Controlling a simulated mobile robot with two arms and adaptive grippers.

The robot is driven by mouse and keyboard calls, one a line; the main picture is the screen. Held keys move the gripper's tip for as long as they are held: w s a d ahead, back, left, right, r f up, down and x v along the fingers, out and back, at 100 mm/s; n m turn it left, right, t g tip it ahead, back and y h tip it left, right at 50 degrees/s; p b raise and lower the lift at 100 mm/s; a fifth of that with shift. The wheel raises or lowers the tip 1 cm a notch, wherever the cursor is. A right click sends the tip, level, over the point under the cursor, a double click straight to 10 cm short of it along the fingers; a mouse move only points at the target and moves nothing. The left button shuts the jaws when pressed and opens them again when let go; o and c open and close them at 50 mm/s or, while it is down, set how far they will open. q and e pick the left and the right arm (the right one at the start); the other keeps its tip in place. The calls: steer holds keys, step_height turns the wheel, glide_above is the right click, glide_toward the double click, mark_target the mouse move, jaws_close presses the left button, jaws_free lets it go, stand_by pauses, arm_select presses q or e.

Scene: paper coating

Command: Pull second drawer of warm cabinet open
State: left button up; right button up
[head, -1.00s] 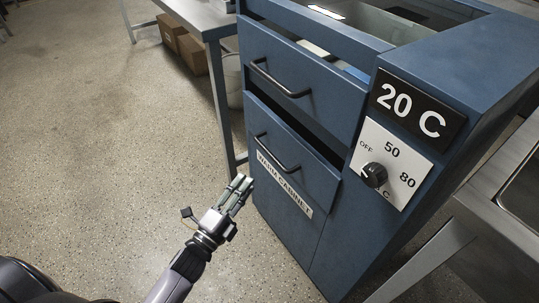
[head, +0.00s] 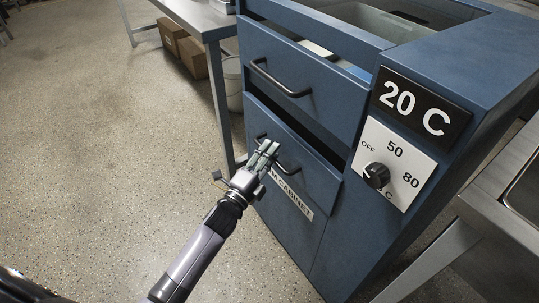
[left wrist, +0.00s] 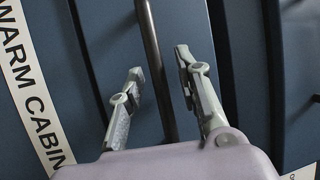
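The blue warm cabinet (head: 355,235) stands at the right in the head view, with two drawer fronts one above the other. The upper drawer (head: 300,75) and the second drawer (head: 315,178) each have a dark bar handle. A dark gap shows above the second drawer's front. My left gripper (head: 268,150) is at the second drawer's handle (head: 283,168). In the left wrist view the handle bar (left wrist: 155,65) runs between the two open fingers (left wrist: 160,75), with space on both sides. The WARM CABINET label (left wrist: 32,100) is left of the fingers. My right gripper is not seen.
A dial panel (head: 395,150) and a 20 C display (head: 420,105) are on the cabinet's side face. A metal table (head: 200,18) with boxes (head: 192,55) below stands behind left. A metal sink unit (head: 500,215) is at right. The floor at left is clear.

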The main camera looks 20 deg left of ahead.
arm_select(q)
steer(key=shift+c, duration=0.5)
jaws_close()
